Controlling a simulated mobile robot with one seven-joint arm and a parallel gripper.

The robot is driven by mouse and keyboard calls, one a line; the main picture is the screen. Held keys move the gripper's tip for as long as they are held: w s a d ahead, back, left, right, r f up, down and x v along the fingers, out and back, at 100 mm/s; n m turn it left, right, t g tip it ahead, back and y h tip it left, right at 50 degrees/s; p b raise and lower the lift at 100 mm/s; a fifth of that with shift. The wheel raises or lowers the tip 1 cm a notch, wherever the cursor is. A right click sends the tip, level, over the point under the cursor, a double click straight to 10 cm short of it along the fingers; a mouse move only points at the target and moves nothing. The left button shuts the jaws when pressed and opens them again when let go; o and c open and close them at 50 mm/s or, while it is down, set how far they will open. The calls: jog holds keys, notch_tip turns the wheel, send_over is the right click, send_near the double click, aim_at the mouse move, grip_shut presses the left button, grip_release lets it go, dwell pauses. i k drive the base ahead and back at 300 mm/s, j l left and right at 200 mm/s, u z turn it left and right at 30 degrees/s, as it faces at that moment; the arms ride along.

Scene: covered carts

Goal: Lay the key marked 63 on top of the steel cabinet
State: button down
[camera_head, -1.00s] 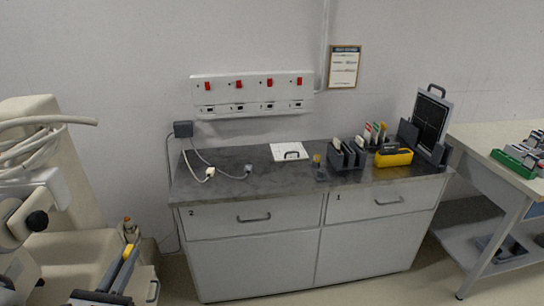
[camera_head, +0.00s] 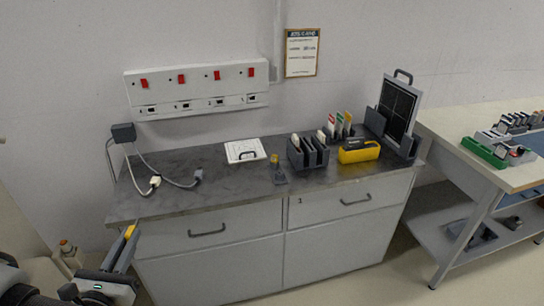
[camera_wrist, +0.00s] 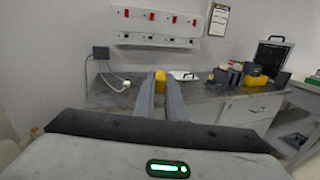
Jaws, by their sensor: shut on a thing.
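My gripper (camera_head: 121,250) is at the lower left in the head view, shut on a small yellow piece (camera_head: 130,231). In the wrist view, the yellow piece (camera_wrist: 160,76) shows between the two grey fingertips. I take it for the key; its number cannot be read and most of it is hidden by the fingers. A grey cabinet (camera_head: 208,247) with numbered drawers and a dark mottled top (camera_head: 205,170) stands in the middle; I take it for the steel cabinet. My gripper is in front of its left end in the head view, apart from the top as far as I can tell.
On the top are a white panel (camera_head: 244,151), cables with plugs (camera_head: 155,181), a small yellow-topped item (camera_head: 274,160), a dark rack (camera_head: 308,155), a yellow case (camera_head: 359,151) and a dark framed panel (camera_head: 398,107). Its left front area is bare. A workbench (camera_head: 466,161) stands right.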

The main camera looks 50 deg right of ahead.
aim_at(216, 186)
jog(key=l+z, duration=0.1)
jog(key=l, duration=0.35)
jog(key=i+l+z, duration=0.1)
jog(key=l, duration=0.35)
jog(key=i+l+z, duration=0.1)
jog(key=l, duration=0.3)
jog(key=i+l+z, duration=0.1)
jog(key=l, duration=0.35)
jog(key=i, duration=0.1)
